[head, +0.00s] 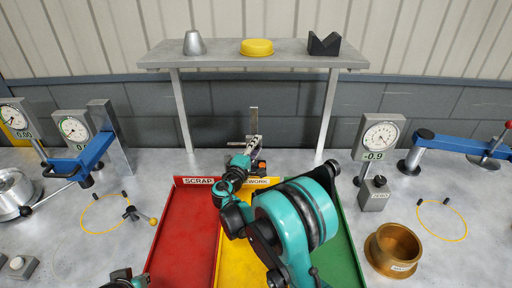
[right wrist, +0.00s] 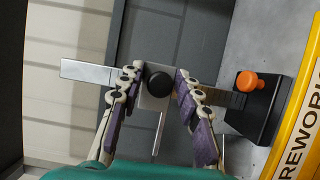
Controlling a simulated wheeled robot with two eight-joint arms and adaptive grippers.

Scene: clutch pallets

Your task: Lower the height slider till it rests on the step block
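The height gauge stands behind the bins at the middle of the head view, with its upright grey mast (head: 253,120). In the right wrist view the mast (right wrist: 85,71) lies sideways and runs to a black base (right wrist: 262,118) with an orange knob. The height slider, a silver block with a round black knob (right wrist: 157,85), sits partway along the mast. My right gripper (head: 252,143) has one finger on each side of the slider, apparently touching it; it also shows in the right wrist view (right wrist: 158,75). I cannot make out the step block. Only part of my left arm shows at bottom left.
Red SCRAP (head: 186,230), yellow REWORK and green bins lie in front of the gauge. A grey shelf (head: 220,61) with three objects stands behind. A dial stand (head: 379,140) and brass ring (head: 394,250) are at right; a blue-armed stand (head: 92,155) is at left.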

